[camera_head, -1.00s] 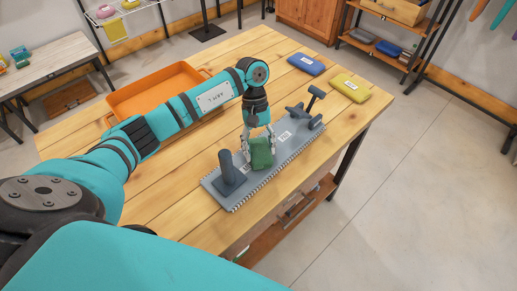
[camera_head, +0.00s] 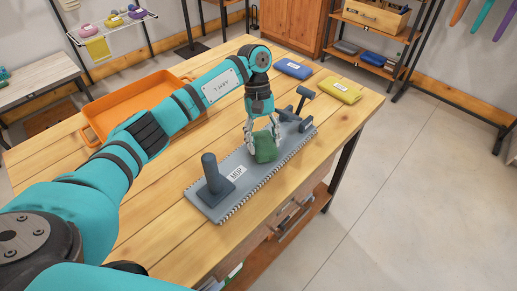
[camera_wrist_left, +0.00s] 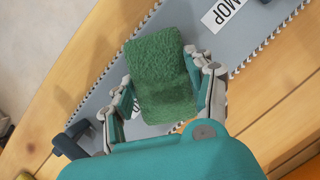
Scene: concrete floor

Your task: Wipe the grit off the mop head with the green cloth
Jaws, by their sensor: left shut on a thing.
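The mop head (camera_head: 218,200) is a long grey plate with toothed edges, lying on the wooden table. A dark post stands at its near left end and a dark bracket (camera_head: 304,105) at its far right end. The green cloth (camera_head: 266,150) is a folded, fuzzy pad held over the plate, right of the MOP label; I cannot tell whether it touches. My left gripper (camera_head: 262,136) is shut on it from above. The left wrist view shows the fingers on both sides of the cloth (camera_wrist_left: 160,70), which hides part of the plate. I make out no grit. My right gripper is not in view.
An orange tray (camera_head: 94,135) is on the table behind my left arm. A blue packet (camera_head: 293,68) and a yellow packet (camera_head: 341,90) lie at the far right of the table. A drying rack (camera_head: 110,27) and shelf stand behind. Open floor is at right.

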